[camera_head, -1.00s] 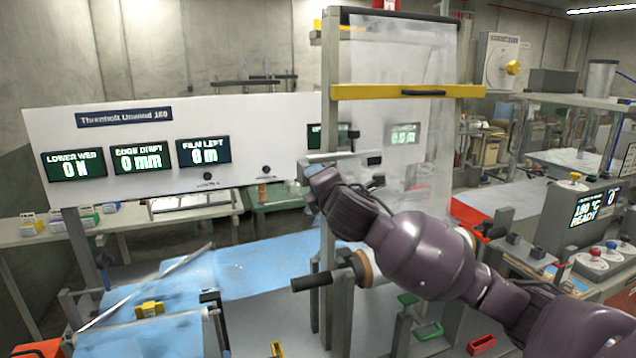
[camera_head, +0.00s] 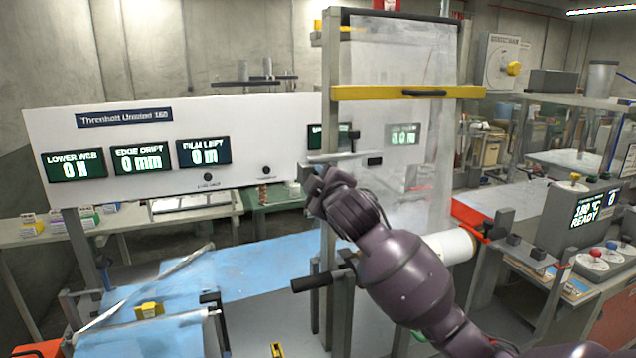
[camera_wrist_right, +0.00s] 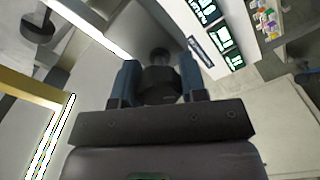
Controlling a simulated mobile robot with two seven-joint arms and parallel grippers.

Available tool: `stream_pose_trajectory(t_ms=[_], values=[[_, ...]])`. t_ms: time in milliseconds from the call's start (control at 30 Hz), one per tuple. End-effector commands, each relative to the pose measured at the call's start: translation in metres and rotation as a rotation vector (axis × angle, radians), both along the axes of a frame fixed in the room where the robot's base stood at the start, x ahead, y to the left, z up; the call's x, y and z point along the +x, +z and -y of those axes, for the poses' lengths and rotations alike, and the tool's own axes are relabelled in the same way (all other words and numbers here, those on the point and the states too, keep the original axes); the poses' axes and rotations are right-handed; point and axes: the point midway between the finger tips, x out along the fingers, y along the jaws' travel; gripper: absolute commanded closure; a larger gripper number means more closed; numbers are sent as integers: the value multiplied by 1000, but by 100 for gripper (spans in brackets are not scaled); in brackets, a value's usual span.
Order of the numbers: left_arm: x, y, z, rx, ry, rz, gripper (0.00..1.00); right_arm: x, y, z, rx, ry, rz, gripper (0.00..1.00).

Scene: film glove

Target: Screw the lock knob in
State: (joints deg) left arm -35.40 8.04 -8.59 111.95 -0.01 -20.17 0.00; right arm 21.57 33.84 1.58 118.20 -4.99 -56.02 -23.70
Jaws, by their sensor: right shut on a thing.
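My right gripper (camera_wrist_right: 160,88) is shut on a dark round knob (camera_wrist_right: 160,82), which sits between its two blue-grey fingers in the right wrist view. A smaller dark round piece shows just beyond the knob. I take the held piece for the lock knob. In the head view my right gripper (camera_head: 316,180) is at the left upright of the film frame, just under a thin grey bar (camera_head: 335,157). The knob is hidden or too small to tell there. Whether the knob touches a thread cannot be told. My left gripper is out of view.
The yellow crossbar (camera_head: 405,92) and clear film sheet (camera_head: 400,55) stand above and behind my right arm. The display panel (camera_head: 100,145) is left of the gripper. A black-handled rod (camera_head: 312,283) juts out below. A white roll (camera_head: 457,246) lies right of my forearm.

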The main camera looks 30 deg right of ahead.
Motion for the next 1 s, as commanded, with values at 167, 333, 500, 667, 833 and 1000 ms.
stream_pose_trajectory(t_ms=[167,333,500,667,833,1000], values=[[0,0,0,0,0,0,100,0,-2,-1,168,2,36,85],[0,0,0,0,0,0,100,0,-2,-1,324,2,73,85],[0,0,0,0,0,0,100,0,-2,-1,482,1,110,85],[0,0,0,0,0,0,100,0,-2,0,630,0,146,84],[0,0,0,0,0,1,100,0,-2,-1,787,1,183,85],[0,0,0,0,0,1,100,0,-2,0,945,-1,220,84]])
